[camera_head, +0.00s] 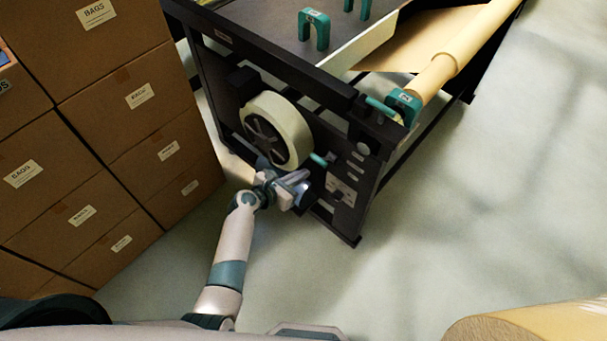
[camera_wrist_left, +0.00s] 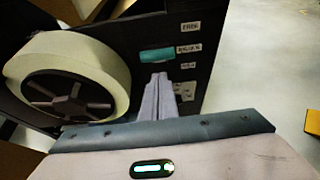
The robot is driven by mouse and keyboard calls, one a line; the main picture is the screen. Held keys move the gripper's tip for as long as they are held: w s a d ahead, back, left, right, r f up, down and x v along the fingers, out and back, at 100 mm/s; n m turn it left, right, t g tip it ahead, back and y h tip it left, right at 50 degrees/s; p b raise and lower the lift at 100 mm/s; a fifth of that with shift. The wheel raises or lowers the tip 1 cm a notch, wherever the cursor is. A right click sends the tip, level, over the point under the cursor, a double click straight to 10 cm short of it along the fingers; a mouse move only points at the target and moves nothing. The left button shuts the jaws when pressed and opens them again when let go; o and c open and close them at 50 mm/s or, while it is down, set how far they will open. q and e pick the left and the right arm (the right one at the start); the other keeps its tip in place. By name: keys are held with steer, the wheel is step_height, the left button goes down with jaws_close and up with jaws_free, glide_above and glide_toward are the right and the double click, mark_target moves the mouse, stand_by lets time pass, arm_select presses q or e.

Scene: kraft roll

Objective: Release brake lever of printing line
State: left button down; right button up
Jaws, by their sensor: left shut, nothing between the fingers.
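The printing line (camera_head: 300,80) is a dark-framed machine in the upper middle of the head view. A teal lever (camera_head: 319,159) sticks out of its end panel beside a large cream wheel (camera_head: 277,130). In the left wrist view the teal lever (camera_wrist_left: 157,55) lies between small labels; one seems to read FREE above it and another BRAKE beside it. My left gripper (camera_wrist_left: 157,80) is shut and empty, its fingertips just below the lever in that view; I cannot tell whether they touch it. The cream wheel (camera_wrist_left: 110,62) is to its left. My right gripper is not in view.
Stacked brown boxes labelled BAGS (camera_head: 130,100) stand at the left, close to the machine. A kraft roll (camera_head: 465,50) lies across the machine's far side. Another roll end (camera_head: 530,325) shows at the bottom right. The pale floor (camera_head: 480,200) at the right is clear.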

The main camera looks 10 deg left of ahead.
arm_select(q)
steer(key=shift+s+a+r, duration=0.25)
steer(key=shift+s+r, duration=0.1)
steer(key=shift+r, duration=0.5)
steer(key=shift+s+a+r, duration=0.3)
steer(key=shift+s+r, duration=0.05)
steer(key=shift+r, duration=0.55)
steer(key=shift+s+a+r, duration=0.25)
steer(key=shift+s+r, duration=0.1)
steer(key=shift+r, duration=0.5)
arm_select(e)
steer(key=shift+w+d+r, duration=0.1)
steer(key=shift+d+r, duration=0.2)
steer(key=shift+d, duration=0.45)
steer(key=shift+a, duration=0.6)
arm_select(q)
steer(key=shift+f, duration=0.1)
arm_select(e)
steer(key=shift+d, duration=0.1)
